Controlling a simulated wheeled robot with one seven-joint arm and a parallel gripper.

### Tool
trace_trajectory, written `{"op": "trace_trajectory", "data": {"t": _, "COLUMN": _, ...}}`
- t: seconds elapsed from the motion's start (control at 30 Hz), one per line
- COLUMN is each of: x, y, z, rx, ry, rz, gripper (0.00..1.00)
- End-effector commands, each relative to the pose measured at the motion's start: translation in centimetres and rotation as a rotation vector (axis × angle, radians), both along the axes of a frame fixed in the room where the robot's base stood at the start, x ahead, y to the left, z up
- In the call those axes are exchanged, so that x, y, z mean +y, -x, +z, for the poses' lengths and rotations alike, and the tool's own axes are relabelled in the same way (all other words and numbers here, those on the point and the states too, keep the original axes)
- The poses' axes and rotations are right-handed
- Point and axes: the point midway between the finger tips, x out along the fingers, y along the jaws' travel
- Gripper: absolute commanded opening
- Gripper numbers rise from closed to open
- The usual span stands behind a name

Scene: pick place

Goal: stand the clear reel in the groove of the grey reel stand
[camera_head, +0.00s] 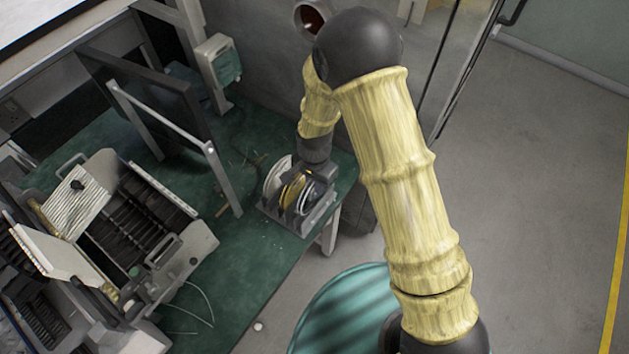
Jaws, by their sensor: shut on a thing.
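The grey reel stand (318,221) sits at the right-hand corner of the green bench. A white reel (275,174) and a yellow reel (291,188) stand upright in it, side by side. The clear reel (306,199) looks pale and silvery, to the right of the yellow reel, at the stand. My gripper (313,177) points down over the stand and is shut on the clear reel. The fingertips are small and dark, so the grip is hard to make out. I cannot tell whether the reel's lower edge rests in the groove, as the stand and neighbouring reel hide it.
The green bench top (245,265) has free room left of the stand. A grey metal frame with a dark panel (150,100) rises behind. An open machine (130,235) fills the left. A wall box (218,60) hangs at the back. Open floor lies right.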

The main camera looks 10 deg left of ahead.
Motion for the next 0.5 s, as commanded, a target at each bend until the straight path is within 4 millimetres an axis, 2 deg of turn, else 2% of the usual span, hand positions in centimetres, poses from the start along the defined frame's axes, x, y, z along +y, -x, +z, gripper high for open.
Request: {"op": "trace_trajectory", "data": {"t": 0.5, "x": 0.0, "y": 0.0, "z": -1.3, "rx": 0.0, "ry": 0.0, "rz": 0.0, "gripper": 0.0}}
